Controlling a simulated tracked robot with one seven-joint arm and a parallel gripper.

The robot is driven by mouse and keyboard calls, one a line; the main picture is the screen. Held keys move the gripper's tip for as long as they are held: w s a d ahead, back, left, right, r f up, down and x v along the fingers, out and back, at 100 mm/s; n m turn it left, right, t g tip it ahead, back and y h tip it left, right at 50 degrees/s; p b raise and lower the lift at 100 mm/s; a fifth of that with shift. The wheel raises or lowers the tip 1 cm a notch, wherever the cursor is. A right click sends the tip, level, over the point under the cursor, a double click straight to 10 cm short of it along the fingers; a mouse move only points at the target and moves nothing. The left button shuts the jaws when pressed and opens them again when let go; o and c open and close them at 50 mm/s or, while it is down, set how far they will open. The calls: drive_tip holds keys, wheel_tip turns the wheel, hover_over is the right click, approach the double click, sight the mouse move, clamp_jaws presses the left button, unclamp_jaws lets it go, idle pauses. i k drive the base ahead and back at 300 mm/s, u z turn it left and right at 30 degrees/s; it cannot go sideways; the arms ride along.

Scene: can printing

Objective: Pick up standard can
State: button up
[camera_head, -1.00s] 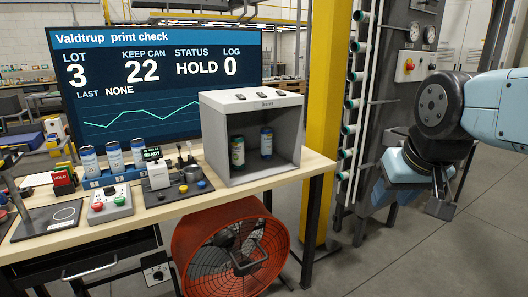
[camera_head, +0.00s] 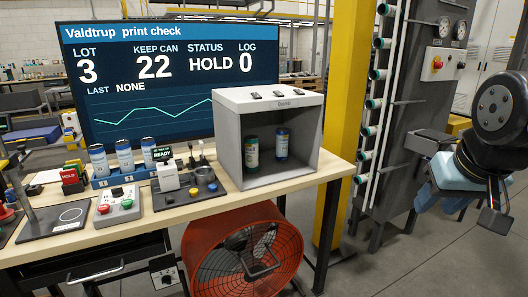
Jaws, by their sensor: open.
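Two cans stand upright inside the grey open-fronted box: a green-banded can (camera_head: 252,154) on the left and a blue can (camera_head: 282,143) on the right. Three pale cans with blue bands (camera_head: 125,157) stand in a blue rack on the bench. I cannot tell which can is the standard one. My gripper (camera_head: 490,205) is at the right edge, beyond the bench's right end and well apart from all the cans. It is open, and no can shows in it; my arm partly hides it.
The grey box (camera_head: 268,104) opens toward me on the wooden bench (camera_head: 215,207). A button box (camera_head: 118,204) and a small white device (camera_head: 167,176) stand left of it. An orange fan (camera_head: 243,255) is below. A yellow post (camera_head: 343,120) and tube rack (camera_head: 388,80) stand right.

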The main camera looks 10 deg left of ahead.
sight(252, 144)
drive_tip(key=i, duration=0.85)
drive_tip(key=u, duration=0.05)
